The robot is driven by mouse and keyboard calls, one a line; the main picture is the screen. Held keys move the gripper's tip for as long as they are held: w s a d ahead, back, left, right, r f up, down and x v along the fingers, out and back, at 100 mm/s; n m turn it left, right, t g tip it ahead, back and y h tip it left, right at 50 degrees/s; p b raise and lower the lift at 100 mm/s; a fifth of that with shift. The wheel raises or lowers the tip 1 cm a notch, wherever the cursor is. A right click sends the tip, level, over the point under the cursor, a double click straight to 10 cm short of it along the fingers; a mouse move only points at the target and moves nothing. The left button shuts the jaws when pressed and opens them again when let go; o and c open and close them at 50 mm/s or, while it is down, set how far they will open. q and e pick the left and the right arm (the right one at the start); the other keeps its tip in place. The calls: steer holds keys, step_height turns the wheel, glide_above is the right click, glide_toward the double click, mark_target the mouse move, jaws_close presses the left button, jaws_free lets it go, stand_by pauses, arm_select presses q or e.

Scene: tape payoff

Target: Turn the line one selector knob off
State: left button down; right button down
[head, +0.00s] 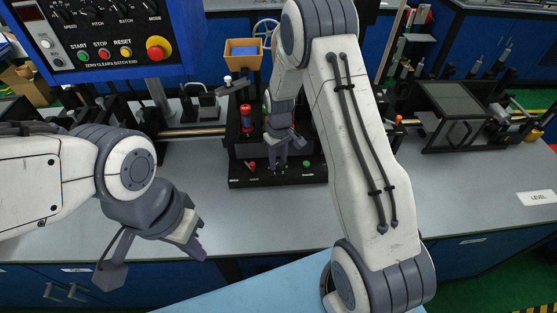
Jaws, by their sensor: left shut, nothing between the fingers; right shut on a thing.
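A black station (238,178) stands on the grey bench in the middle of the head view, with a row of small controls along its front ledge. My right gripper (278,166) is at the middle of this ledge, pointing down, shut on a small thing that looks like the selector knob. The fingers hide that knob, so its pointer direction cannot be seen. A red control (252,165) is to its left and a green one (306,163) to its right. The labels are too small to read. My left gripper (197,249) is shut and empty over the bench's front edge.
A blue control box (105,30) with START, STOP and RESET buttons hangs at the upper left. A red cylinder (246,117) and an orange bin (243,55) are at the station. A dark framed fixture (455,110) stands right. The bench front (250,220) is clear.

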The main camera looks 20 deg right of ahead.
mark_target(279, 163)
steer(key=m, duration=0.4)
steer(key=shift+m, duration=2.1)
steer(key=c, duration=0.5)
jaws_free()
steer(key=shift+r, duration=0.15)
step_height(279, 163, up, 10)
steer(key=b, duration=0.2)
steer(key=shift+r, duration=0.15)
